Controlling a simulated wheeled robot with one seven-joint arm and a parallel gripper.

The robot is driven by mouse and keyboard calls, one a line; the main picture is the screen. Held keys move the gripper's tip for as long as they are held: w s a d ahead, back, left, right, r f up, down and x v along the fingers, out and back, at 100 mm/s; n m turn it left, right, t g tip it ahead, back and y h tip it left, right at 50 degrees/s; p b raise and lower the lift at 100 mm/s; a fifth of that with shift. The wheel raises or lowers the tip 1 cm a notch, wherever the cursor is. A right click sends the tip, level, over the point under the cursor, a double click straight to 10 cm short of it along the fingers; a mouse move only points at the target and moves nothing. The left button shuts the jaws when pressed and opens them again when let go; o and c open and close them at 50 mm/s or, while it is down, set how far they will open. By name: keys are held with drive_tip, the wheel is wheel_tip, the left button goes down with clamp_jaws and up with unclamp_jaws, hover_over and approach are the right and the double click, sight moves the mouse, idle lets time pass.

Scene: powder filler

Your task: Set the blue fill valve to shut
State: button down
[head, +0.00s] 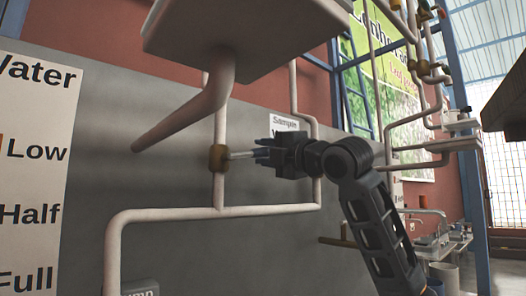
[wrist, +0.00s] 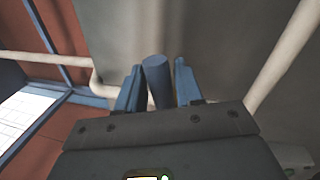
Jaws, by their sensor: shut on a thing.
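The blue fill valve has a brass-coloured body (head: 219,158) on a vertical white pipe, left of centre in the head view. Its thin pale lever (head: 240,155) points right, almost level, away from the pipe. My gripper (head: 261,155) is at the outer end of this lever. In the wrist view the blue handle (wrist: 157,78) stands between the two blue fingers of my gripper (wrist: 158,88). The gripper is shut on this handle. The fingers and gripper body hide part of the handle in the head view.
White pipes (head: 170,215) run below and right of the valve. A tank (head: 240,30) hangs above. A sign (head: 35,150) with Low, Half and Full stands at the left. A "Sample" label (head: 284,122) is behind my gripper. A sink bench (head: 440,242) stands far right.

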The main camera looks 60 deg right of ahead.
drive_tip(key=shift+d+f+m+h+b, duration=0.15)
drive_tip(key=shift+f+m+h+b, duration=0.25)
drive_tip(key=shift+f+m, duration=0.85)
drive_tip(key=shift+r+m, duration=0.2)
drive_tip(key=shift+m, duration=0.15)
drive_tip(key=c, duration=0.8)
unclamp_jaws()
drive_tip(key=shift+c, duration=0.2)
drive_tip(key=shift+s, duration=0.1)
drive_tip(key=b+v, duration=0.1)
drive_tip(key=v, duration=0.6)
drive_tip(key=shift+s, duration=0.35)
